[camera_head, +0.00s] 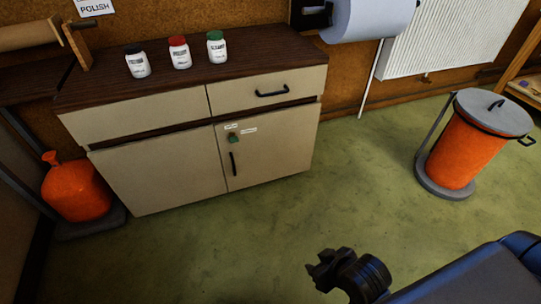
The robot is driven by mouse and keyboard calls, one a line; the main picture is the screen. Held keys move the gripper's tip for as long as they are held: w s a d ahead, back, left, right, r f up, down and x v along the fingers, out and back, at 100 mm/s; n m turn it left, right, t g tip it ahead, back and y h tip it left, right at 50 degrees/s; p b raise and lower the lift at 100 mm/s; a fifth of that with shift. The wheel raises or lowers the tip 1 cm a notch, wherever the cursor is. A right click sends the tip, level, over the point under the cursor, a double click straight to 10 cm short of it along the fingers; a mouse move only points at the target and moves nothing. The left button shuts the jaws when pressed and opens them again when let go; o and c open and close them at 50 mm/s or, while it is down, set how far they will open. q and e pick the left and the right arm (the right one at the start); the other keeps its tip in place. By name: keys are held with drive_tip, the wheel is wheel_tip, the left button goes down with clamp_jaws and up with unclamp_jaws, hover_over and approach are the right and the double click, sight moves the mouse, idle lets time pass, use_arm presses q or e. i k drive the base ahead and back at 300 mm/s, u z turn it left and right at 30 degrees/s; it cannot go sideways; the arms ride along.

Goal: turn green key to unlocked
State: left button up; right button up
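The green key (233,138) sits in the upper left part of the right-hand cabinet door (270,150), above a black vertical handle (233,163). Small white labels (249,130) are beside and above it; their text is too small to read, and I cannot tell which way the key is turned. My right gripper (318,268) is at the bottom of the view over the green floor, well apart from the cabinet and lower right of the key. It is dark, and its finger gap is unclear. My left gripper does not show.
Three white jars with black, red (180,53) and green lids stand on the cabinet top. An orange sack (75,190) is left of the cabinet. An orange bin (464,150) with a grey lid stands at right. The green floor (350,190) before the cabinet is clear.

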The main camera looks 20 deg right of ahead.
sight(235, 140)
drive_tip(key=u, duration=0.75)
drive_tip(key=k, duration=0.35)
drive_tip(key=z, duration=2.1)
drive_tip(key=i, duration=0.5)
drive_tip(key=u, duration=0.1)
